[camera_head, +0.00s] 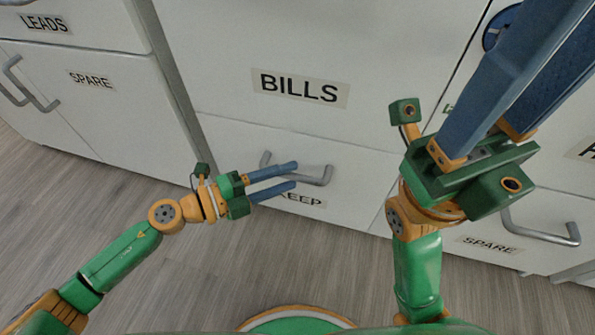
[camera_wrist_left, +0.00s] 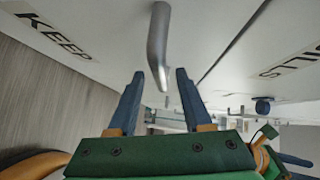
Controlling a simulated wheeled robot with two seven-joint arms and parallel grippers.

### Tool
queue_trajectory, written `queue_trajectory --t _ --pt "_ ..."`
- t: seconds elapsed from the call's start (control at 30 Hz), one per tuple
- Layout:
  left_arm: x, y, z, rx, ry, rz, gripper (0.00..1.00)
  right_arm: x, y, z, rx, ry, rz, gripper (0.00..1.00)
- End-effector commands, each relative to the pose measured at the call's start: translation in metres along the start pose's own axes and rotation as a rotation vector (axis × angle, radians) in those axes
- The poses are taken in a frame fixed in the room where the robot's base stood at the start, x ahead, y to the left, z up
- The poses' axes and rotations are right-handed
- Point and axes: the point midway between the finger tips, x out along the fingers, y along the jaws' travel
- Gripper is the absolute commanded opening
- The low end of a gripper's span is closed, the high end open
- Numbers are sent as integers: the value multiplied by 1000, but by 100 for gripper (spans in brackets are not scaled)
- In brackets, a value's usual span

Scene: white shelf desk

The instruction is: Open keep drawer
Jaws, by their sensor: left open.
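The keep drawer (camera_head: 347,167) is the lower white drawer front below the drawer labelled BILLS (camera_head: 225,85). It looks shut. Its grey bar handle (camera_head: 318,178) sits above the KEEP label (camera_head: 308,199), which my left gripper partly covers. My left gripper (camera_head: 296,174) is open in front of the handle, one finger above the other. In the left wrist view the handle (camera_wrist_left: 158,45) comes down toward the gap between the fingertips (camera_wrist_left: 160,75), and the KEEP label (camera_wrist_left: 52,34) is at upper left. I cannot tell if they touch. My right gripper is raised at the right, its fingertips out of frame.
A SPARE drawer with its handle (camera_head: 545,232) is at the lower right. LEADS and SPARE drawers with handles (camera_head: 30,85) are at the left. Bare wood-look floor (camera_head: 200,285) lies in front of the desk.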

Motion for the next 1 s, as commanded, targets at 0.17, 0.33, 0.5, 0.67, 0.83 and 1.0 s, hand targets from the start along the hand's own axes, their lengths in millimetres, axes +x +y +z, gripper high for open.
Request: queue_trajectory --t 0.17,0.33,0.5,0.67,0.83,1.0 --pt "17 0 0 -1 -1 -1 50 0 0 -1 -2 8 -3 50" --pt "18 0 0 -3 -1 -1 50 1 0 -1 -2 8 -3 50" --pt "18 0 0 -3 -1 -2 14 1 0 -1 -1 7 -3 50" --pt "18 0 0 -3 -1 -1 0 1 0 -1 -1 7 -3 50" --pt "18 0 0 -3 -1 -1 0 1 0 -1 -1 6 -3 50" --pt "18 0 0 -3 -1 -1 0 1 0 0 -1 6 -2 50"
